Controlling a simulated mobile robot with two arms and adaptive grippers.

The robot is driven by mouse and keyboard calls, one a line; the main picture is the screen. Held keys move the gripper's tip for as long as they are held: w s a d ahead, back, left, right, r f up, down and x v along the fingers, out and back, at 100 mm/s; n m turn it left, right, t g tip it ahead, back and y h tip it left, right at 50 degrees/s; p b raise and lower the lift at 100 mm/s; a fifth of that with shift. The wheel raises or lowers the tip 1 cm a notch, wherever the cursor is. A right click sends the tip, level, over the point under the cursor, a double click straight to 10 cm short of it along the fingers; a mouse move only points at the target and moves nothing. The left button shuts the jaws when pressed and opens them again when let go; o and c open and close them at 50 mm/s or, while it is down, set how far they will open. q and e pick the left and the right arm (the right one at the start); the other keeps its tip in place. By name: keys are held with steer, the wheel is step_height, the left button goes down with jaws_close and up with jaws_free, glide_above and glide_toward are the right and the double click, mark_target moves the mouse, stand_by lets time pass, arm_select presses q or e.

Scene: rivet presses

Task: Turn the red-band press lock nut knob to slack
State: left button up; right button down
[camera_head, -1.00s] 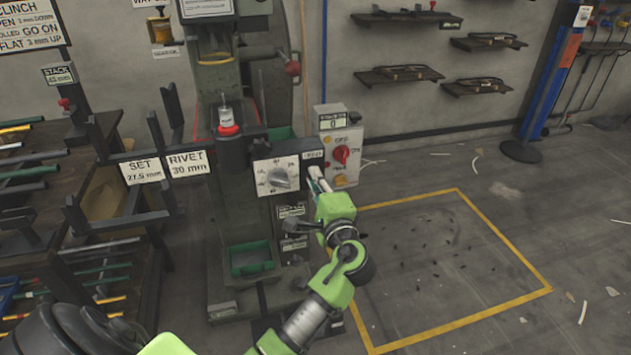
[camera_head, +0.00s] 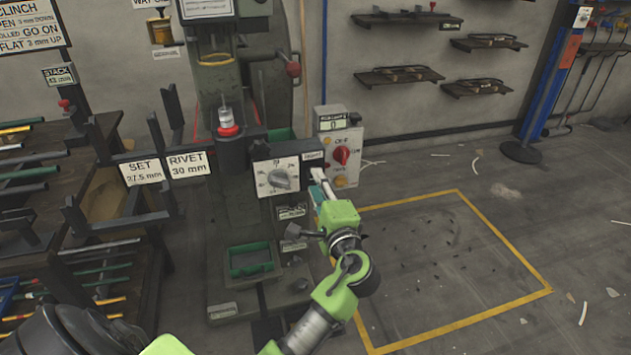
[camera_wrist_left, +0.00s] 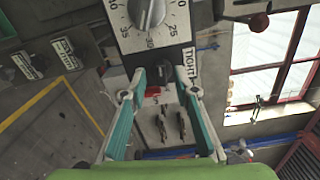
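The press (camera_head: 235,190) stands left of centre in the head view, with a red band (camera_head: 229,131) on its ram. On its front is a white dial (camera_head: 290,175) with a grey knob (camera_head: 279,179). The dial also shows at the top of the left wrist view (camera_wrist_left: 130,38), beside a plate reading TIGHT (camera_wrist_left: 190,68). My left gripper (camera_head: 318,178) is just right of the dial, below the plate. In the left wrist view its fingers (camera_wrist_left: 158,76) are apart, with a dark part and something red between them. My right gripper is not in view.
A control box (camera_head: 340,148) with a red switch (camera_head: 342,154) stands close behind and right of my left gripper. A rack (camera_head: 85,190) of rods is on the left. The yellow-outlined floor (camera_head: 450,265) on the right is free of large objects.

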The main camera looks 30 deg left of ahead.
arm_select(q)
steer(key=v, duration=1)
